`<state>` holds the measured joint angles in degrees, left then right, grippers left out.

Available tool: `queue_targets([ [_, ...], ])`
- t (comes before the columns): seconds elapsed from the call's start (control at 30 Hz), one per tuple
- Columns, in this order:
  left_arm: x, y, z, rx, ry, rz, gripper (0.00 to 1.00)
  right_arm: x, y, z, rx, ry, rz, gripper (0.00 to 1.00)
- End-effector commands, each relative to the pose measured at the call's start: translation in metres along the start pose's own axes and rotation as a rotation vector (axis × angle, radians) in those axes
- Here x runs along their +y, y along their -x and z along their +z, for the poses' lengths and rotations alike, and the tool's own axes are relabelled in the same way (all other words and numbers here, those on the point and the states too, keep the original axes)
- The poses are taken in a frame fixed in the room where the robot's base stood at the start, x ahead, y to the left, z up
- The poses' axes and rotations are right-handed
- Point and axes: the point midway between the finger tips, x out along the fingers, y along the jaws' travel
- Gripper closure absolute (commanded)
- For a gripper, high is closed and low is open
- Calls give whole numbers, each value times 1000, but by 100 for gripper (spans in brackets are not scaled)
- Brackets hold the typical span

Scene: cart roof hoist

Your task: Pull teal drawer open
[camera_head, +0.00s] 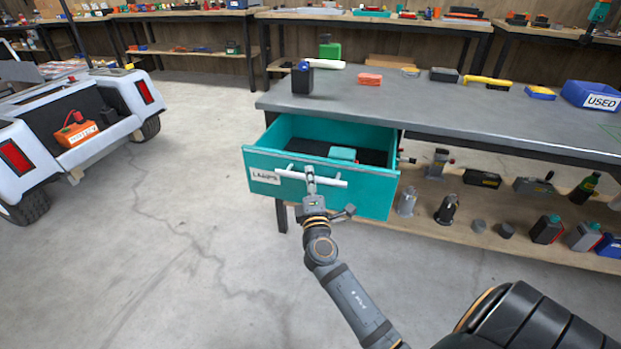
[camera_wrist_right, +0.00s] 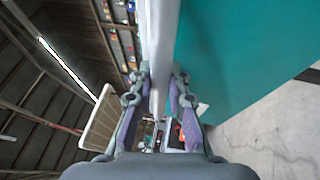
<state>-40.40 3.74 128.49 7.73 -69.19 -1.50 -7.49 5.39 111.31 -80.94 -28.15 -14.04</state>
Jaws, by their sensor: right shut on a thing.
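The teal drawer (camera_head: 365,187) hangs under the left end of the grey workbench and stands open, its inside showing. Its front has a white label reading LAMPS (camera_head: 264,175) and a pale bar handle (camera_head: 333,182). A small teal box (camera_head: 343,154) lies on the drawer's dark floor. My right gripper (camera_head: 310,176) is shut on the handle, near the middle of the bar. In the right wrist view the handle (camera_wrist_right: 164,50) runs between the fingers (camera_wrist_right: 160,98), beside the teal drawer front (camera_wrist_right: 235,60). My left gripper is not in view.
The workbench top (camera_head: 420,105) holds several tools and a blue bin labelled USED (camera_head: 592,96). A lower shelf (camera_head: 450,219) carries bottles and boxes at the right. A white cart (camera_head: 100,142) stands at the left. The concrete floor between cart and drawer is clear.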

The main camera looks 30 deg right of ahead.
Motion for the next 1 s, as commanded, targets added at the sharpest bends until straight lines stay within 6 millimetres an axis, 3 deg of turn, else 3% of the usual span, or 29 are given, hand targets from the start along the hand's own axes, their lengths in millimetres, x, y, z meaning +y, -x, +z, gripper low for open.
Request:
queue_targets([
  [0.23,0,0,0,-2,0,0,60,-1,0,0,0,0,-2,100],
  [0.27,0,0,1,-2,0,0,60,-1,0,0,0,0,-2,81],
  [0.4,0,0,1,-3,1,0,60,-1,0,0,0,0,-1,62],
  [0.73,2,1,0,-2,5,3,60,-1,3,0,0,-1,-2,61],
  [1.0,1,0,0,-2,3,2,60,-2,50,0,-1,-1,-6,61],
])
